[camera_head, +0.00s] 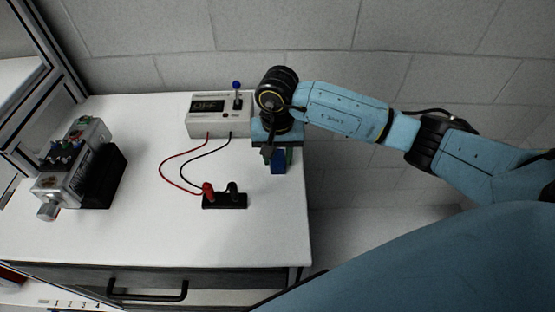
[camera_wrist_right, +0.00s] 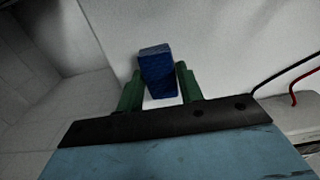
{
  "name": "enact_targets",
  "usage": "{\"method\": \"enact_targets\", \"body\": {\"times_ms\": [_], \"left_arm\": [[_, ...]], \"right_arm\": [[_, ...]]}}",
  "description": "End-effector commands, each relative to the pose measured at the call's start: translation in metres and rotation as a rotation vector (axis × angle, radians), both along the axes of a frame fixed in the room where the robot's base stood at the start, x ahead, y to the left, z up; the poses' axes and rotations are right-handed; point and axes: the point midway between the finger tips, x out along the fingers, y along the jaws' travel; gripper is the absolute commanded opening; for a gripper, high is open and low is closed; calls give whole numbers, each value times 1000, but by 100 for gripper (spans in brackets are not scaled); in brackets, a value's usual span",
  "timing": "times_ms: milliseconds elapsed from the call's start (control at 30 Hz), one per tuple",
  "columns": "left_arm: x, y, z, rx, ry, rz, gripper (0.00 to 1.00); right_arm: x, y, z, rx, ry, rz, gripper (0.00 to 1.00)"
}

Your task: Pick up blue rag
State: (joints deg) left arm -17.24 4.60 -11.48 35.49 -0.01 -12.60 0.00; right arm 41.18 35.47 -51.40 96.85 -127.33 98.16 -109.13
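The blue rag (camera_head: 278,167) is a small folded dark blue block near the right edge of the white table, partly hidden by my right gripper in the head view. In the right wrist view the rag (camera_wrist_right: 158,70) is between and just beyond the two green fingers. My right gripper (camera_head: 270,158) is above the rag, pointing down. In the wrist view its fingers (camera_wrist_right: 158,88) are apart, one on each side of the rag's near end, with a gap showing at the left. My left gripper is in neither view.
A white box reading OFF (camera_head: 207,106) with a switch stands behind the gripper. Red and black wires run from it to a black terminal block (camera_head: 225,201). A grey motor device (camera_head: 72,165) is at left. The white table (camera_head: 150,235) is clear in front.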

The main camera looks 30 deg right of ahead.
Motion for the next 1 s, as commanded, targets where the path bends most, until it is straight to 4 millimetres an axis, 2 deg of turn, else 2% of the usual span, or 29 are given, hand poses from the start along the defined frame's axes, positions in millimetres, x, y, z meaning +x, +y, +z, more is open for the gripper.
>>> {"method": "enact_targets", "body": {"times_ms": [33, 167, 467, 567, 800, 1000], "left_arm": [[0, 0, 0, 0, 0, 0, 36], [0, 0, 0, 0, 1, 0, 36], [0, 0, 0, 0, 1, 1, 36], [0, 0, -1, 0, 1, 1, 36], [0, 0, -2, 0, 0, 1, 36], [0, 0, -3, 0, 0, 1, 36]], "right_arm": [[0, 0, 0, 0, 0, 0, 30], [0, 0, 0, 0, 0, 0, 13], [1, 0, 6, 0, -2, 0, 12], [1, -1, 20, -1, -5, 0, 12], [1, 0, 69, 1, -6, 1, 12], [1, 0, 95, 0, -2, 0, 12]]}}
